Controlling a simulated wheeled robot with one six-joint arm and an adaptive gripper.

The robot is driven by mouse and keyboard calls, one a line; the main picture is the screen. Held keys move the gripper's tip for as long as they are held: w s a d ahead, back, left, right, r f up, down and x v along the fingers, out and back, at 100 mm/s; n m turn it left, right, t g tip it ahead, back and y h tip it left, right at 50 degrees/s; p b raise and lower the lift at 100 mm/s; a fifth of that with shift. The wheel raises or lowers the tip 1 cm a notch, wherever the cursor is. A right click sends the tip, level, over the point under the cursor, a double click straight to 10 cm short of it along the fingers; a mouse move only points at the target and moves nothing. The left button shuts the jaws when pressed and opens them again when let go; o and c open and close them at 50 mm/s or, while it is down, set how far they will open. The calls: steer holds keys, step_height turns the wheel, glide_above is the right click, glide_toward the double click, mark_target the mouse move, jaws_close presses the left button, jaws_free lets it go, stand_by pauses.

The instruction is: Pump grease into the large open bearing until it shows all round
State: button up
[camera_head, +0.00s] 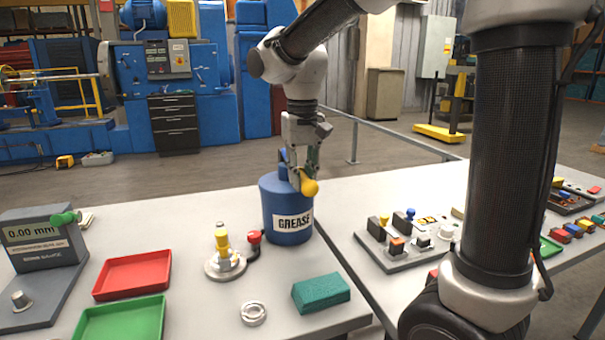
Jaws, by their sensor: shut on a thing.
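A blue grease can (279,210) labelled GREASE stands at the right back of the left table. My gripper (301,176) is at the top of the can, shut on a yellow-ended pump handle (310,188) at the can's front right. The fingers partly hide the handle and the can's top. Left of the can, a round metal piece (225,268) lies flat with a yellow-and-metal fitting (222,243) upright on it; it may be the large bearing. Whether grease shows around it cannot be told. A smaller metal ring (253,314) lies nearer the front edge.
A red-topped black piece (254,240) stands between can and round piece. A red tray (132,276), green tray (120,321) and grey gauge (42,243) are at left. A green block (321,293) lies front right. A grey board with knobs (405,250) is on the right table.

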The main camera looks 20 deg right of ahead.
steer(key=shift+r, duration=2.4)
steer(key=o, duration=0.9)
steer(key=shift+r, duration=3.5)
